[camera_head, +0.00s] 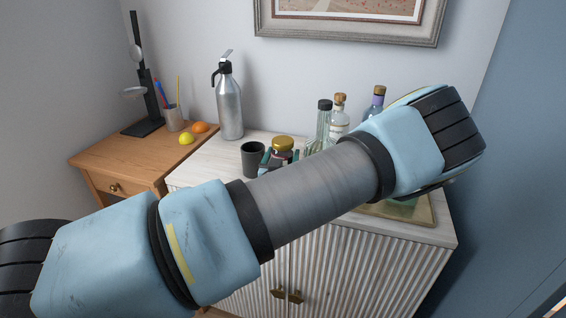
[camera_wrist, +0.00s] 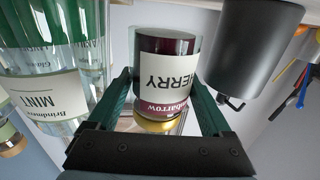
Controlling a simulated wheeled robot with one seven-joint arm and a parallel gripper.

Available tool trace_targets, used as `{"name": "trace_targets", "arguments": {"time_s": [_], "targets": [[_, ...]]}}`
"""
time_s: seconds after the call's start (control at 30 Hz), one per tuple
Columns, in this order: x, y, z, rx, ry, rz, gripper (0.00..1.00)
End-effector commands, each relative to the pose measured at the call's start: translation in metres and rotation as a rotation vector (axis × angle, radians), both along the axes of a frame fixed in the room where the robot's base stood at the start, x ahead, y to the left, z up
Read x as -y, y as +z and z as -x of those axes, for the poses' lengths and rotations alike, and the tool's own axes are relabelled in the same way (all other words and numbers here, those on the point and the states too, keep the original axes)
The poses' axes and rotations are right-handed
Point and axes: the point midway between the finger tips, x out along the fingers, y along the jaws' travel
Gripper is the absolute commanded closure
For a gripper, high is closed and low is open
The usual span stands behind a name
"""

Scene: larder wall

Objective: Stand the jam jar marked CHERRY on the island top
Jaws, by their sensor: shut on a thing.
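The jam jar (camera_wrist: 166,75) has a dark red body, a gold lid and a white label reading CHERRY, partly cut off. It shows upside down in the wrist view. In the head view its gold lid (camera_head: 283,143) faces up, above the white sideboard (camera_head: 208,160). My gripper (camera_wrist: 165,85) is shut on the jar, with one green finger on each side. My arm hides the jar's lower part in the head view, so I cannot tell whether it touches the sideboard. I cannot make out an island top in either view.
A dark mug (camera_head: 252,160) stands close beside the jar; it also shows in the wrist view (camera_wrist: 252,50). Several bottles (camera_head: 339,120) stand on the other side. A steel flask (camera_head: 229,105) is behind. A wooden desk (camera_head: 120,160) holds a lemon and an orange.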

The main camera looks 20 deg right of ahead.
Motion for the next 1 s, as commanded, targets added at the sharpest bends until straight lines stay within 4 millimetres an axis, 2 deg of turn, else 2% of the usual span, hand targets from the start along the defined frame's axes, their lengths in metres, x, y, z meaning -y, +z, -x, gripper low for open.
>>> {"name": "trace_targets", "arguments": {"time_s": [0.27,0.67,0.7,0.83,1.0], "targets": [[0.000,-0.027,0.000,0.002,0.000,0.000,1.00],[0.000,-0.033,0.000,0.002,0.000,0.001,1.00],[0.000,-0.034,0.000,0.000,0.000,0.000,0.14],[0.000,-0.033,0.000,-0.001,0.000,-0.001,0.00],[0.000,-0.033,0.000,-0.001,0.000,-0.001,0.00]]}}
